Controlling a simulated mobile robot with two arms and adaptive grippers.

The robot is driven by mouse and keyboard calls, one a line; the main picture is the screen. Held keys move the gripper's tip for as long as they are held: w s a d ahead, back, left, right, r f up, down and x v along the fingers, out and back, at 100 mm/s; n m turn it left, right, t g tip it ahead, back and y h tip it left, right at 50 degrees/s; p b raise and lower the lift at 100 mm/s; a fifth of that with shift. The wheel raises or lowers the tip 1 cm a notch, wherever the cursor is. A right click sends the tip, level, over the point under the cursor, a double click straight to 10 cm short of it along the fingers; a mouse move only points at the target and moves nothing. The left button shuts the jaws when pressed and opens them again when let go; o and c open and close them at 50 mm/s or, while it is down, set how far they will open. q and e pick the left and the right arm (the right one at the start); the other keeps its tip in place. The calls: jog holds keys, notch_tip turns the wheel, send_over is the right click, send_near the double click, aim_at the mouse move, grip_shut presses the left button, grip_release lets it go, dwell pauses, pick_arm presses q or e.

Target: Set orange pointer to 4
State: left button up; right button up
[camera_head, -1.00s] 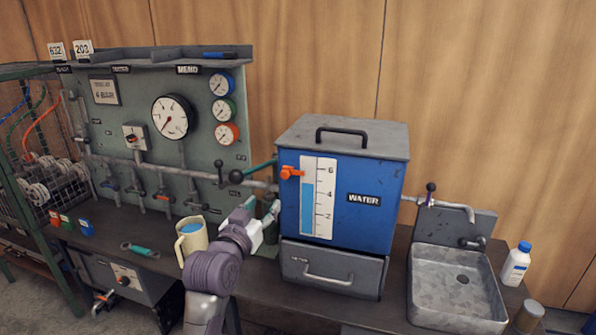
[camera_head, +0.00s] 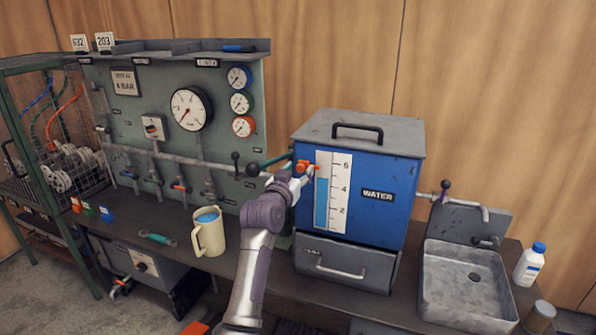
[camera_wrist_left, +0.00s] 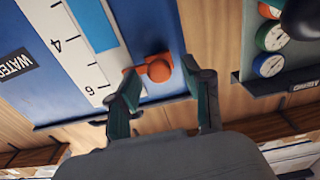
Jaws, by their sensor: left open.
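The orange pointer (camera_head: 303,166) sits on the left edge of the white number scale (camera_head: 337,211) on the blue water tank (camera_head: 382,219). Its tip is close to the 6 mark, a little below the numeral. It also shows in the left wrist view (camera_wrist_left: 156,68), where the tank appears turned over. My left gripper (camera_head: 296,178) is at the pointer, at the tank's front left corner. In the left wrist view its open fingers (camera_wrist_left: 160,78) stand on either side of the orange knob. I cannot tell whether they touch it. My right gripper is not in view.
A beige jug (camera_head: 208,237) of blue liquid stands left of my arm. A pipe and dark lever knobs (camera_head: 253,169) lie just left of the tank. A metal sink (camera_head: 470,282) and white bottle (camera_head: 529,264) are at the right. A gauge panel (camera_head: 215,150) stands behind.

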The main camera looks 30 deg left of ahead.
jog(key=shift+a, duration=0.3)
pick_arm(q)
grip_shut()
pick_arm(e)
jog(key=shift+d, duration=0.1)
pick_arm(q)
jog(key=shift+f, duration=0.1)
notch_tip(320, 180, down, 6)
jog(key=shift+r+b, duration=0.15)
jog(key=shift+b, duration=0.8)
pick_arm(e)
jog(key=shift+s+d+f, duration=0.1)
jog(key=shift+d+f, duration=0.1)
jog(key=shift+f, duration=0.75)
pick_arm(q)
grip_release()
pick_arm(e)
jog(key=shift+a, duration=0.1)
